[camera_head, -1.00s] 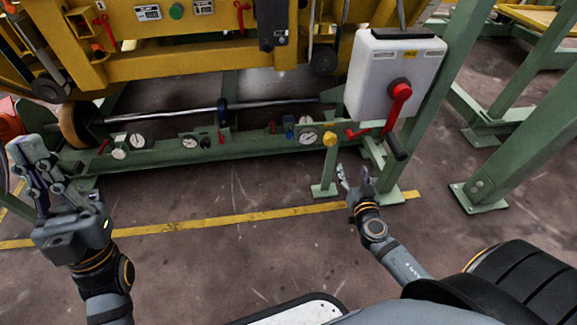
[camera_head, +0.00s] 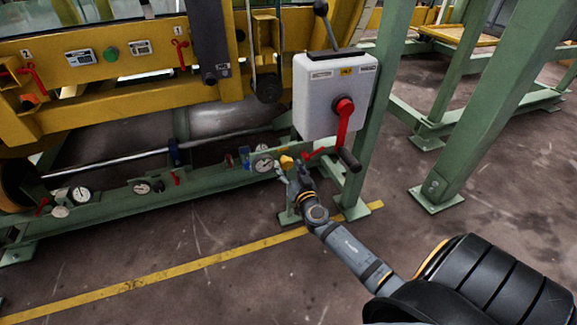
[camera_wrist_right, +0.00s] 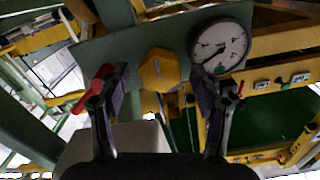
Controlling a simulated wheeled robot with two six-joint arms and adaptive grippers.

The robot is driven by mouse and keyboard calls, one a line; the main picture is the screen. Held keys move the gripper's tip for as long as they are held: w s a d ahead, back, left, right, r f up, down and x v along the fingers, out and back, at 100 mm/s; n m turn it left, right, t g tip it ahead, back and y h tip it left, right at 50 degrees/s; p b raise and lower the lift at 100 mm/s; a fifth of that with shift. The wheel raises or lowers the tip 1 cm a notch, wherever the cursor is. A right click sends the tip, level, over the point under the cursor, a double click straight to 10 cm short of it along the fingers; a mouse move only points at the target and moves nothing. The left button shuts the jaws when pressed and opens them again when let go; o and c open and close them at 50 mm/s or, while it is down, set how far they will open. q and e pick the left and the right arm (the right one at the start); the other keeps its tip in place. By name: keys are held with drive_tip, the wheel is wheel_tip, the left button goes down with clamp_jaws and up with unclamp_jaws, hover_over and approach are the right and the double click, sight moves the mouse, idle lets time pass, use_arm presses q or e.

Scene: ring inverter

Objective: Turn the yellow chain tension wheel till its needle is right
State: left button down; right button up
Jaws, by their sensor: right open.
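The yellow chain tension wheel (camera_head: 286,161) sits on the green lower beam, just right of a round white gauge (camera_head: 263,165). In the right wrist view the wheel (camera_wrist_right: 160,70) is a faceted yellow knob. The gauge (camera_wrist_right: 220,47) is beside it, with a dark needle pointing to the lower left of its dial. My right gripper (camera_head: 291,177) is just in front of the wheel in the head view. In the wrist view its two fingers (camera_wrist_right: 158,88) are spread, one on each side of the wheel, with nothing gripped. My left gripper is out of view.
A grey switch box (camera_head: 318,95) with a red handle (camera_head: 344,115) hangs above and right of the wheel. A small red lever (camera_head: 318,153) is close to the wheel's right. More gauges (camera_head: 80,194) line the green beam (camera_head: 110,207). The floor in front is clear.

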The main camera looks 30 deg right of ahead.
drive_tip(key=shift+w, duration=0.2)
drive_tip(key=shift+c, duration=0.4)
drive_tip(key=c, duration=1.1)
drive_tip(key=shift+n, duration=0.3)
